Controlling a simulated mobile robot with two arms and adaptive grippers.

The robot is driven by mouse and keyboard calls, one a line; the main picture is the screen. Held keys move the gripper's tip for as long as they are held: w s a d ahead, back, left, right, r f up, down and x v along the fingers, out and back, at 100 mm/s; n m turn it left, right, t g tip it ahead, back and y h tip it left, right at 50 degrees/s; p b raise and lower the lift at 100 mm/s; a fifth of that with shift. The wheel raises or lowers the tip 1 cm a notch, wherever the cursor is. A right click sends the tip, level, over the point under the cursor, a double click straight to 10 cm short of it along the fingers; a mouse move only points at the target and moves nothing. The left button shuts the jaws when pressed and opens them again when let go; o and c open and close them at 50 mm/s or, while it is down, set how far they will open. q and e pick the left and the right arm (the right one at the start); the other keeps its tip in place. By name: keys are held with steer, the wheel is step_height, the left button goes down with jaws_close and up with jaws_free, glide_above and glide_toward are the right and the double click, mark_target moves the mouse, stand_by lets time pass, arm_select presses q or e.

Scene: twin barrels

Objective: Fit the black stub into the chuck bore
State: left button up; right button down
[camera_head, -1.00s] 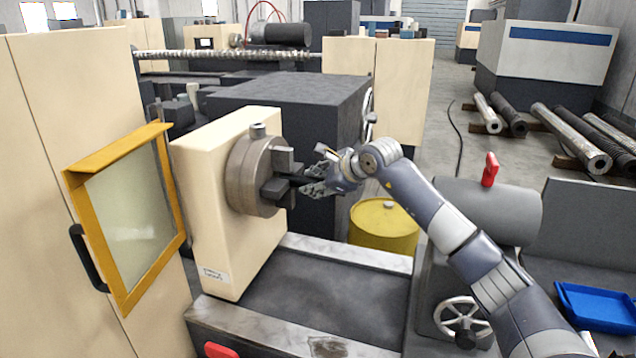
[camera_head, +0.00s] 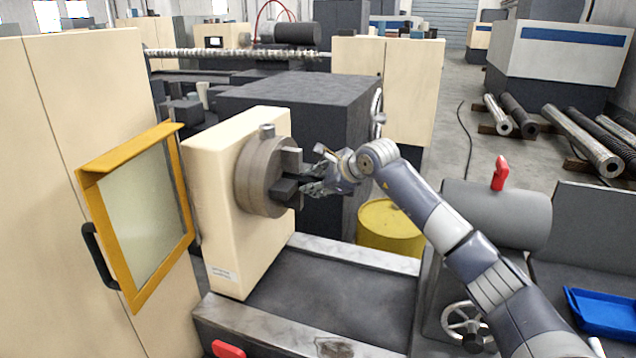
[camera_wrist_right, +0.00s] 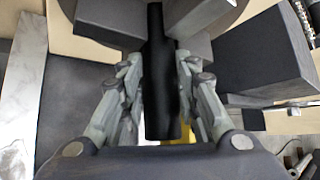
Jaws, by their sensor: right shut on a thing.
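The chuck (camera_head: 262,178) is a round grey disc with dark jaws on the cream headstock (camera_head: 225,200). My right gripper (camera_head: 312,180) is right in front of the chuck's jaws in the head view. In the right wrist view the black stub (camera_wrist_right: 161,95) lies lengthwise between the fingers of my right gripper (camera_wrist_right: 160,80), which are shut on it. The stub's far end reaches in between the chuck jaws (camera_wrist_right: 112,20). The bore is hidden behind the stub and jaws, so I cannot tell how deep the stub sits. My left gripper is not in view.
An open yellow-framed door (camera_head: 140,215) stands left of the headstock. A tailstock (camera_head: 495,210) with a red lever stands to the right. A yellow barrel (camera_head: 390,228) is behind the lathe bed (camera_head: 325,300). A blue tray (camera_head: 603,312) lies at the lower right.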

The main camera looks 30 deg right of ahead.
steer(key=shift+w+a+r, duration=0.25)
steer(key=shift+a, duration=0.05)
steer(key=c, duration=1.3)
jaws_free()
steer(key=shift+o, duration=0.9)
steer(key=shift+a+f, duration=0.1)
steer(key=shift+f, duration=0.2)
steer(key=shift+s+r, duration=0.35)
steer(key=v, duration=1.1)
steer(key=shift+s+d, duration=0.1)
steer(key=shift+d, duration=0.1)
